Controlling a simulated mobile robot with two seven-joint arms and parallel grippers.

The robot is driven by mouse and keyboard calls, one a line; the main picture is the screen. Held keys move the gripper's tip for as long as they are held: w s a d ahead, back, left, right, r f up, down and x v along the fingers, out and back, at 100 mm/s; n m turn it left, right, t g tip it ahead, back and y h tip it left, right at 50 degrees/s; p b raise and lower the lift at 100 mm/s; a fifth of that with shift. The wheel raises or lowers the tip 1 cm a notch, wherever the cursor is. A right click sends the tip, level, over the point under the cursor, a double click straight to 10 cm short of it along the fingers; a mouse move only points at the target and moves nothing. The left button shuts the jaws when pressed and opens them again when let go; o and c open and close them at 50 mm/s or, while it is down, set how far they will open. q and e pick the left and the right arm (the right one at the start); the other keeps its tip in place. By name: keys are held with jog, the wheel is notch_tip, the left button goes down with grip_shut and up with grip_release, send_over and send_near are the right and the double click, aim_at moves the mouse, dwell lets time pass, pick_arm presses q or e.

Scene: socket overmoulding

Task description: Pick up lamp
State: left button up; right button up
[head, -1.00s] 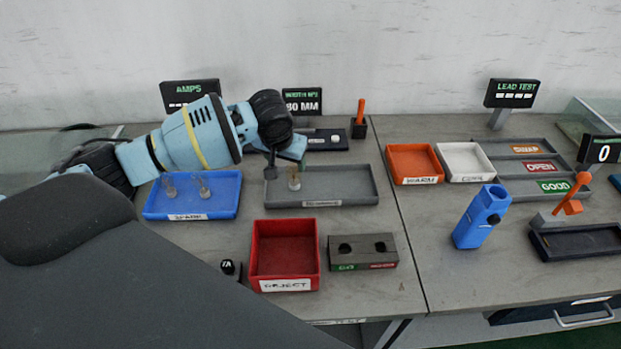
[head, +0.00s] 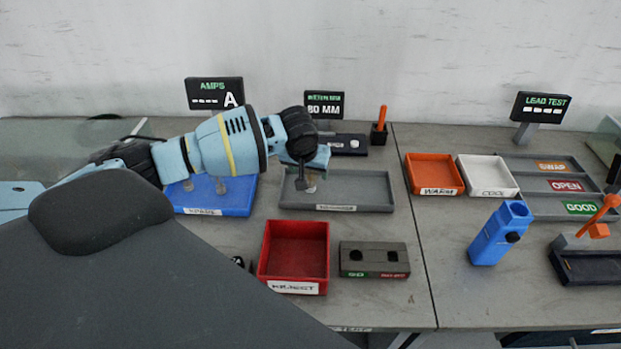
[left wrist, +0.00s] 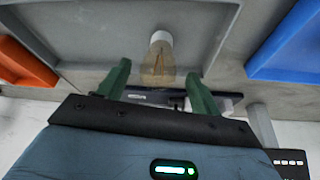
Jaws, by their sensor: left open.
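A lamp stands in the grey tray (head: 352,188); in the head view the lamp (head: 311,182) is partly hidden by my left gripper (head: 303,180). In the left wrist view the lamp (left wrist: 160,50) has a white cap and a clear amber-tinted bulb. My left gripper (left wrist: 157,72) is open, and its two green fingers lie on either side of the bulb end, apart from it. More lamps (head: 221,185) stand in the blue tray, partly behind my left arm. My right gripper is not in view.
The blue tray (head: 215,209) is left of the grey tray. A red bin (head: 296,245) and a grey two-hole block (head: 374,261) stand in front. Display signs (head: 325,104) stand behind. Orange (head: 434,174) and white (head: 488,176) trays and a blue holder (head: 497,236) are on the right.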

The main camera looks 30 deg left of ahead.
aim_at(311, 177)
pick_arm(q)
jog(key=x, duration=0.4)
jog(key=shift+s+d+f, duration=0.1)
jog(key=shift+d+f, duration=0.05)
jog(key=shift+d, duration=0.05)
jog(key=c, duration=1)
